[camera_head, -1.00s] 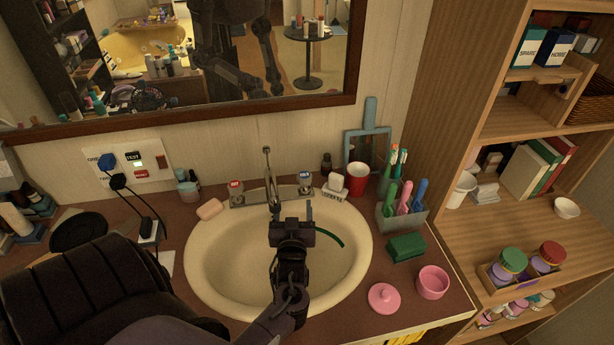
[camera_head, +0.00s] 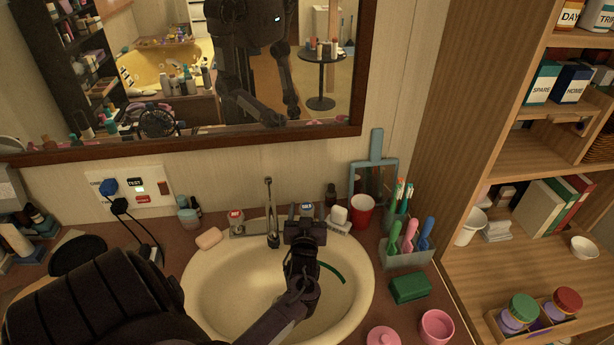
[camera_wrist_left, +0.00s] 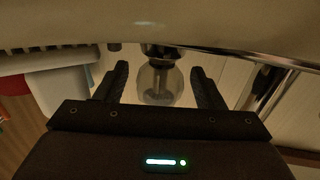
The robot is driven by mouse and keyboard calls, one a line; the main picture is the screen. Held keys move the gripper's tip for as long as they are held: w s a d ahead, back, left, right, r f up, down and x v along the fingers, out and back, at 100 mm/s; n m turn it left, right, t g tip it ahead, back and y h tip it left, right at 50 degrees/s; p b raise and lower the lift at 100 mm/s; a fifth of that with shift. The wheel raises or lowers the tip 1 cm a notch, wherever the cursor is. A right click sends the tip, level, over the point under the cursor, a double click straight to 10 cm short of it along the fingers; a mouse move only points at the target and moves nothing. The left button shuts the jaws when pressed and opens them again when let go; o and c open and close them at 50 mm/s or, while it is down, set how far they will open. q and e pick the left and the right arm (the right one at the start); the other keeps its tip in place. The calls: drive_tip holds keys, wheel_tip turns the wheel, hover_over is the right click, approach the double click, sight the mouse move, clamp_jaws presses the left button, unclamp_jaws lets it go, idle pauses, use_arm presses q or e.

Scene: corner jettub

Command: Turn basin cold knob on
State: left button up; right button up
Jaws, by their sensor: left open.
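The cold knob (camera_head: 306,209) is the right one of two knobs behind the basin (camera_head: 204,284), with a blue label, partly covered by my left gripper (camera_head: 305,222). In the left wrist view the clear, rounded knob (camera_wrist_left: 158,84) sits on a dark metal base between the two spread fingers of my left gripper (camera_wrist_left: 161,70). Gaps show on both sides of it, so the fingers look apart from it. The hot knob (camera_head: 236,220) with a red label is at the left. The tall faucet spout (camera_head: 271,213) stands between the knobs. My right gripper is not in view.
Soap (camera_head: 208,238) lies left of the basin. The mirror (camera_head: 215,70) hangs behind.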

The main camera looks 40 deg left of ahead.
use_arm(q)
drive_tip(key=c, duration=1)
drive_tip(key=shift+w+f+n+g+y+b, duration=0.15)
drive_tip(key=shift+f+n+g+y+b, duration=0.05)
drive_tip(key=shift+n+g+y+b, duration=0.85)
drive_tip(key=shift+o, duration=0.2)
drive_tip(key=shift+r+n+g+y+b, duration=0.2)
drive_tip(key=shift+n+g+y+b, duration=0.25)
drive_tip(key=shift+g+y, duration=0.15)
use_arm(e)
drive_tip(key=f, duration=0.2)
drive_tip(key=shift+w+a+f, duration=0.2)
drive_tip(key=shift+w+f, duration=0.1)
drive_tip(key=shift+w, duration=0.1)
use_arm(q)
drive_tip(key=o, duration=0.9)
drive_tip(key=shift+c, duration=0.2)
drive_tip(key=shift+o, duration=0.5)
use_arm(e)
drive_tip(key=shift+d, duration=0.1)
